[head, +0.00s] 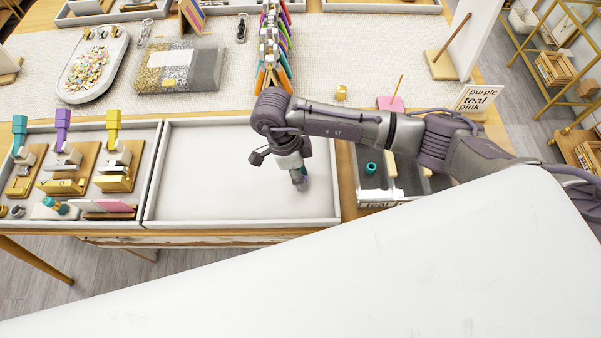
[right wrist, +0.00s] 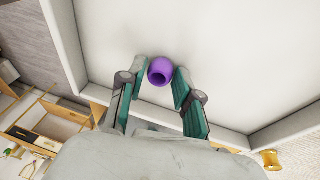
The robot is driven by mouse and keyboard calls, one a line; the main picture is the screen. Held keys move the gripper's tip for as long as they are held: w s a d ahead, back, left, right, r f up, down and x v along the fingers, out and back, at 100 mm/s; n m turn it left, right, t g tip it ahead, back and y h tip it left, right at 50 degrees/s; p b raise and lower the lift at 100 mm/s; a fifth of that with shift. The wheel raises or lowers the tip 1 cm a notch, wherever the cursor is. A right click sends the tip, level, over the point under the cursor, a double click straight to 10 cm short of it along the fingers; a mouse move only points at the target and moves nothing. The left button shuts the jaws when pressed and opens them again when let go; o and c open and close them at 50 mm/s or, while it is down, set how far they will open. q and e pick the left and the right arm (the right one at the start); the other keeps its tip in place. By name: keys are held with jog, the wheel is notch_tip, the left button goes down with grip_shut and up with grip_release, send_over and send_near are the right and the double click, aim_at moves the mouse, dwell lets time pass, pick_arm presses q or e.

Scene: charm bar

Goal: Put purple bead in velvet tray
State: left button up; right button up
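The purple bead (right wrist: 161,71) shows in the right wrist view between the fingertips of my right gripper (right wrist: 161,68). The fingers are closed to about the bead's width, with a side of the bead against each tip. The bead's hole faces the wrist camera. In the head view my right gripper (head: 299,180) points down over the right part of a wide, pale-lined tray (head: 215,180), which looks empty and fits the velvet tray. The bead is hidden there behind the gripper. The tray's pale floor (right wrist: 120,25) lies behind the bead in the wrist view. My left gripper is not in view.
Right of the pale tray stands a compartment tray with a teal bead (head: 371,168), partly under my arm. A sign (head: 479,99) reads purple, teal, pink. Tools fill the left tray (head: 152,150). A rack of coloured pliers (head: 273,45) stands behind my gripper.

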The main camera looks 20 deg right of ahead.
jog(key=shift+o, duration=1.1)
jog(key=shift+r, duration=0.2)
jog(key=shift+w+a+r, duration=0.1)
jog(key=shift+w+r, duration=0.05)
jog(key=shift+r, duration=0.1)
jog(key=b+v, duration=0.2)
jog(key=v, duration=0.9)
jog(key=shift+r, duration=0.2)
